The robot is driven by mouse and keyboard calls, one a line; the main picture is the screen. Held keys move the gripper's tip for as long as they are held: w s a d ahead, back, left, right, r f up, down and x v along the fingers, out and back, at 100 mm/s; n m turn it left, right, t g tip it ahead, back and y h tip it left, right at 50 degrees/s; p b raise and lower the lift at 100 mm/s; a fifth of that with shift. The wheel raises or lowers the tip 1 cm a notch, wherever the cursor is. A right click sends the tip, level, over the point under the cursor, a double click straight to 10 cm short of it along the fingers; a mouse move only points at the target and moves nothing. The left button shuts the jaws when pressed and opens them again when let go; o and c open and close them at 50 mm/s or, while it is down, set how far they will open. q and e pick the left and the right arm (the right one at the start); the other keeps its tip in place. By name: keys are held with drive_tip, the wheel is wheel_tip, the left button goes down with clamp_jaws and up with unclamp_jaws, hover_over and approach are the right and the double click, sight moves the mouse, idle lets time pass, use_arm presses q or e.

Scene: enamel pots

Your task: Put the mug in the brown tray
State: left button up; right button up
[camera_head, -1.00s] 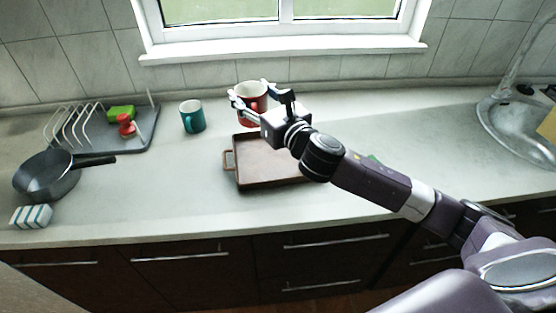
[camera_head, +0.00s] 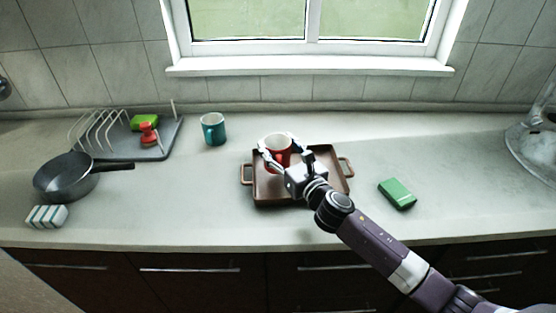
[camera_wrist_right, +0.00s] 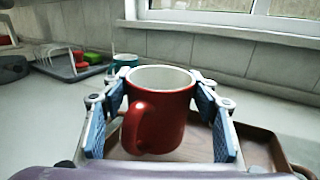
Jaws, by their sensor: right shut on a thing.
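A red mug with a white inside (camera_head: 277,146) is between the fingers of my right gripper (camera_head: 286,153), over the back left part of the brown tray (camera_head: 270,198). The right wrist view shows the red mug (camera_wrist_right: 157,118) upright, its handle toward the camera, with blue finger pads on both sides. My right gripper is shut on it. The brown tray (camera_wrist_right: 255,143) shows behind and below the mug. I cannot tell whether the mug's base touches the tray. A teal mug (camera_head: 213,129) stands apart on the counter, left of the tray. My left gripper is not in view.
A grey dish rack (camera_head: 150,152) with a green and a red item stands at the left. A green box (camera_head: 397,194) lies right of the tray.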

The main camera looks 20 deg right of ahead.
sight(283, 163)
drive_tip(key=shift+f+b, duration=0.5)
drive_tip(key=shift+f, duration=1.65)
drive_tip(key=o, duration=1.4)
drive_tip(key=shift+f, duration=0.15)
drive_tip(key=shift+s, duration=0.1)
drive_tip(key=s, duration=0.3)
drive_tip(key=s+d+b, duration=0.1)
drive_tip(key=s, duration=0.3)
drive_tip(key=s+d, duration=0.1)
drive_tip(key=s, duration=0.2)
drive_tip(key=shift+s+b, duration=0.3)
drive_tip(key=shift+b, duration=0.05)
drive_tip(key=shift+s+d+r, duration=0.15)
drive_tip(key=shift+s+r, duration=0.05)
drive_tip(key=shift+s, duration=0.35)
drive_tip(key=shift+f, duration=0.1)
